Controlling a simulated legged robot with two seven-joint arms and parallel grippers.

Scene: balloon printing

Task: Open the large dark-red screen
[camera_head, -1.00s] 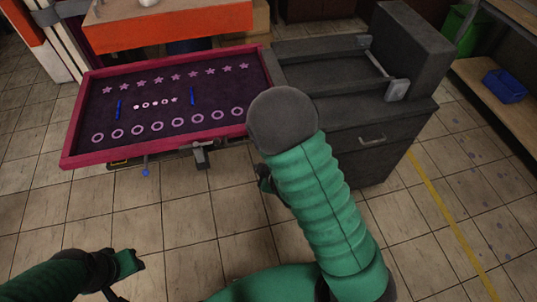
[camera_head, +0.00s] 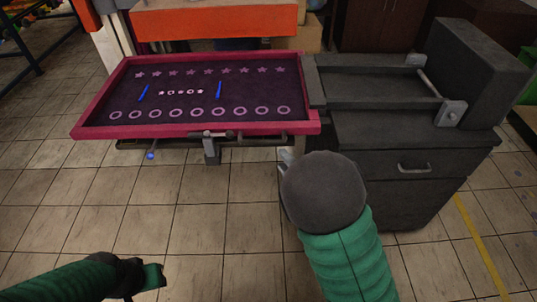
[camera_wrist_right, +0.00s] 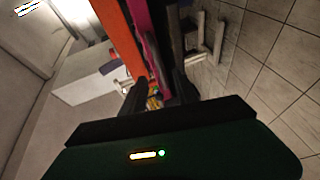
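The large dark-red screen (camera_head: 100,98) is a magenta-red frame around a dark panel with rows of stars and rings. It lies flat at the upper left of the head view. Its edge also shows in the right wrist view (camera_wrist_right: 150,45), running down toward the fingers. My right gripper (camera_head: 285,160) is just below the screen's near right corner, mostly hidden behind my grey arm joint. In the right wrist view its dark fingers (camera_wrist_right: 158,95) are apart, with the frame's edge close by; contact cannot be told. My left gripper (camera_head: 152,278) is low at the left, away from the screen.
A grey cabinet (camera_head: 410,165) with a rail frame (camera_head: 375,98) stands right of the screen. An orange machine part (camera_head: 215,22) is behind it. A clamp-like bracket (camera_head: 211,148) and a blue-tipped lever (camera_head: 151,156) are below its front edge. The tiled floor in front is open.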

